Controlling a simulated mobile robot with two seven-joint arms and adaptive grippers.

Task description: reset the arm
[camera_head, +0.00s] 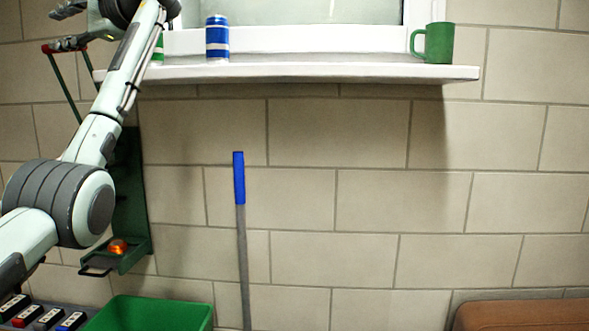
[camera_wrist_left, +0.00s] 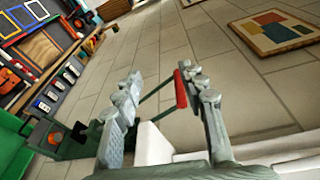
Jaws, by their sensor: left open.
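A green wall-mounted device (camera_head: 130,200) stands behind my left arm in the head view, with an orange button (camera_head: 118,247) at its foot. Its arm of thin green rods ends in a red bar (camera_head: 50,47), raised near the sill's left end. The red bar also shows in the left wrist view (camera_wrist_left: 181,89), between the fingers and close to the right-hand one; I cannot tell if they touch. My left gripper (camera_head: 62,26) is open, its fingers around the height of the bar. It also shows in the left wrist view (camera_wrist_left: 160,74). My right gripper is not in view.
The white window sill (camera_head: 300,72) holds a blue can (camera_head: 217,38), a partly hidden green can (camera_head: 158,50) and a green mug (camera_head: 438,44). Below are a green bin (camera_head: 150,312), a blue-handled pole (camera_head: 239,180) and a brown seat (camera_head: 525,316).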

